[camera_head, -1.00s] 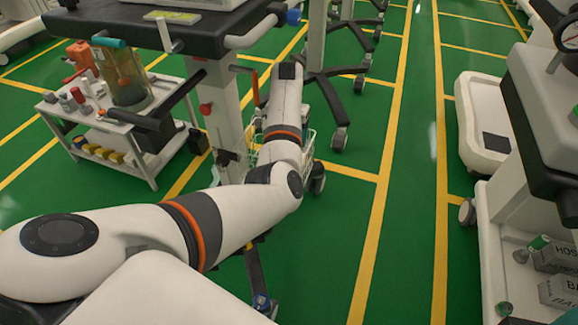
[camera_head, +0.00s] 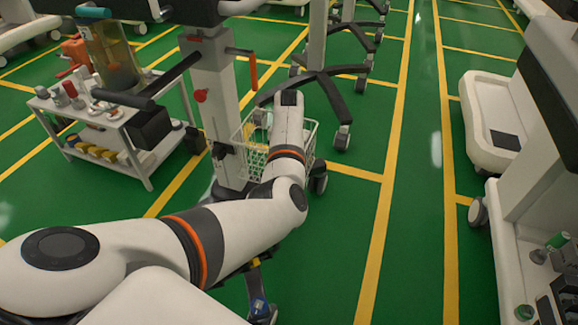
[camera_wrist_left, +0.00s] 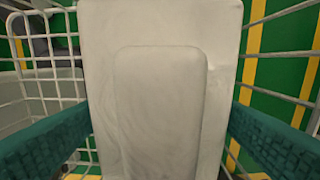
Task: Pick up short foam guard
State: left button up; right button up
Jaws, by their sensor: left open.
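In the left wrist view, a pale off-white block (camera_wrist_left: 160,30) with a raised rounded rectangle on its face fills the middle. I cannot tell for sure whether it is the short foam guard. My left gripper (camera_wrist_left: 158,112) is open, with one teal ribbed finger on each side of the block. A gap seems to show between the block and each finger. White basket wires surround them. In the head view, my left arm reaches over the white wire basket (camera_head: 302,142), and its gripper is hidden behind the arm. My right gripper is not in view.
The basket hangs by a cart column (camera_head: 212,110). A white side trolley (camera_head: 122,135) with bottles and a clear canister (camera_head: 108,58) stands at the left. A red-handled lever (camera_head: 253,72) sticks out above the basket. Green floor (camera_head: 335,235) is open at the right.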

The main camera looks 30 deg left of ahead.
pick_arm(q)
jog(key=shift+f, duration=0.1)
jog(key=c, duration=0.7)
